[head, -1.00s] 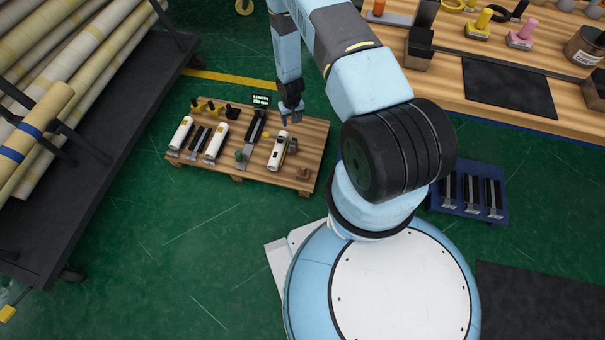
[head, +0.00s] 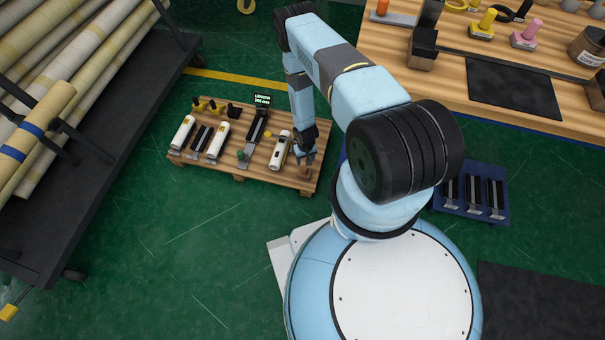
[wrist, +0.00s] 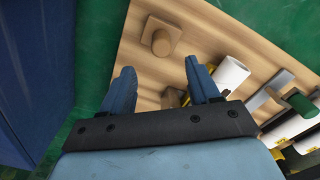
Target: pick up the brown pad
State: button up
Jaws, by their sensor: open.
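The brown pad (wrist: 158,38), a tan-brown block with a rounded knob on top, rests on the wooden pallet (wrist: 130,82) in the wrist view. My gripper (wrist: 159,72) is open and empty, and the pad appears just beyond its fingertips, roughly centred between them. A smaller, darker brown block (wrist: 172,98) shows beside the right finger, partly hidden. In the head view my gripper (head: 304,158) is over the right end of the pallet (head: 255,181), right of a white roll (head: 279,150).
The pallet also holds more white rolls (head: 183,133), dark bars, a green-knobbed tool (head: 242,155) and a small display (head: 262,100). A blue tray (head: 470,210) lies right of my arm. A rack of long rolls (head: 60,80) stands left. Green floor in front is clear.

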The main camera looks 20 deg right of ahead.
aim_at(305, 167)
jog(key=shift+a+f, duration=0.15)
jog(key=shift+f, duration=4.7)
jog(key=shift+s, duration=0.1)
grip_shut()
